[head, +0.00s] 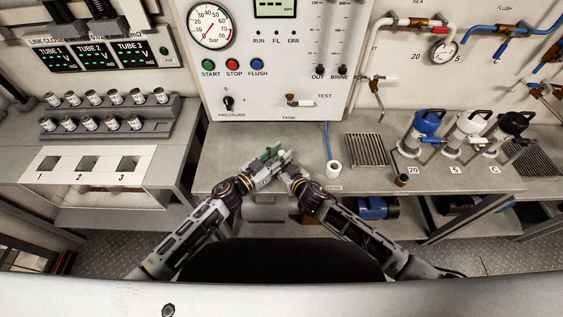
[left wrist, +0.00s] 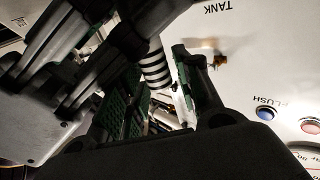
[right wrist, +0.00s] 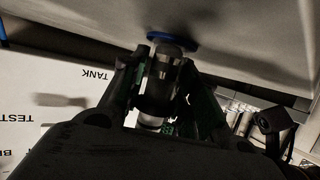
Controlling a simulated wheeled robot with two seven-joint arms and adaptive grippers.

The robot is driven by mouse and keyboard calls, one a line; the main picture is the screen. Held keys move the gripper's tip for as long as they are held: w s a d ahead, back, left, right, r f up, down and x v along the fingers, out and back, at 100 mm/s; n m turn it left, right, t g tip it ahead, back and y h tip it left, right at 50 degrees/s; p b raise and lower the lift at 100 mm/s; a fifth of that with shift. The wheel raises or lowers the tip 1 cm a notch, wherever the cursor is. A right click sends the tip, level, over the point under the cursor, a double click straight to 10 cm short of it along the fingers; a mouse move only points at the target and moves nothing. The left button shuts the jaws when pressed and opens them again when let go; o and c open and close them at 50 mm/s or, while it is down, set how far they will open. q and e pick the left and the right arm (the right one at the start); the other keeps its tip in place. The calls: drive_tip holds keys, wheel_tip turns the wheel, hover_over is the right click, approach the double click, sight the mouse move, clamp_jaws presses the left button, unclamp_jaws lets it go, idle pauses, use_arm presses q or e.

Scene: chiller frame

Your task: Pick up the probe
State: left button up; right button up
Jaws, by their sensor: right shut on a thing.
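A blue cord (head: 327,140) hangs from the panel to a small white cup (head: 334,168) on the bench; the probe seems to stand in it, mostly hidden. My right gripper (head: 287,168) is left of the cup, apart from it. In the right wrist view its green-padded fingers are shut on a glossy cylinder (right wrist: 158,85), with a blue disc at its far end. My left gripper (head: 271,163) is close beside the right one. In the left wrist view its fingers stand apart, with a black-and-white striped cylinder (left wrist: 154,65) showing between or behind them.
The control panel (head: 270,90) rises behind the grippers. A metal grate (head: 367,150), a small brown cylinder (head: 401,181) and blue, white and black housings (head: 428,124) stand to the right. A rack of several small cylinders (head: 110,112) is at the left. Bench right of the grippers is partly clear.

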use_arm(q)
drive_tip(key=shift+w+d, duration=0.25)
drive_tip(key=shift+d, duration=0.05)
clamp_jaws()
idle(0.4)
